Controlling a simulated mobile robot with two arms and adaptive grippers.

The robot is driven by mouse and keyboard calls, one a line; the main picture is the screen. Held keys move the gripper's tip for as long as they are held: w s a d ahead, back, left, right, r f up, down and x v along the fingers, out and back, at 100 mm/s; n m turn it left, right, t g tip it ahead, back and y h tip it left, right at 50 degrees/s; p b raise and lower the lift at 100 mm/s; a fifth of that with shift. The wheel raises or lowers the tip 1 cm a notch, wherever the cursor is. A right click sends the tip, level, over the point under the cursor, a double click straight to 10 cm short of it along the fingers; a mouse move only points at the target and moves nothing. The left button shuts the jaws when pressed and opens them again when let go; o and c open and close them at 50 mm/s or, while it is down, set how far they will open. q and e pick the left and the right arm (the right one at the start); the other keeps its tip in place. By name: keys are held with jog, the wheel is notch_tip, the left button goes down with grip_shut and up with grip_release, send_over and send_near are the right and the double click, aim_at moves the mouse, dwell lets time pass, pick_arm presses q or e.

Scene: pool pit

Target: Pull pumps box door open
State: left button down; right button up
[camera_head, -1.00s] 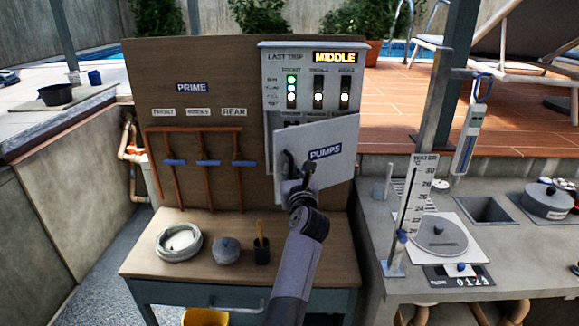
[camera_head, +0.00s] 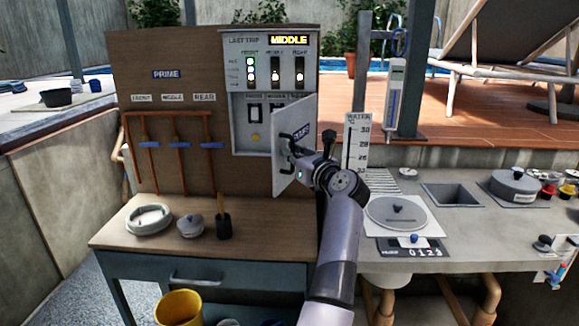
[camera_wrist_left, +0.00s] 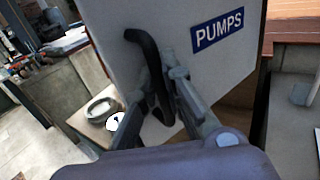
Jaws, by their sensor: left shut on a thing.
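The pumps box (camera_head: 275,90) is a grey panel on the wooden board, with indicator lights and a display reading MIDDLE. Its door (camera_head: 290,180), labelled PUMPS, stands swung open to the right, seen at a steep angle. The inside of the box shows dark switches and a yellow round button. My left gripper (camera_head: 298,158) is at the door's outer face. In the left wrist view the gripper (camera_wrist_left: 160,100) is shut on the dark curved door handle (camera_wrist_left: 150,62), beside the blue PUMPS label. My right gripper is not in view.
A wooden bench (camera_head: 130,236) below holds a white coil, a lidded pot and a dark cup. A water gauge (camera_head: 357,142) and a grey counter (camera_head: 460,240) stand close on the right. A yellow bucket (camera_head: 180,308) is below.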

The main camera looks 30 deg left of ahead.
pick_arm(q)
jog(key=shift+d+f, duration=0.15)
jog(key=shift+f, duration=0.1)
jog(key=c, duration=2)
grip_release()
jog(key=shift+r, duration=0.1)
jog(key=shift+o, duration=0.2)
jog(key=shift+r, duration=0.1)
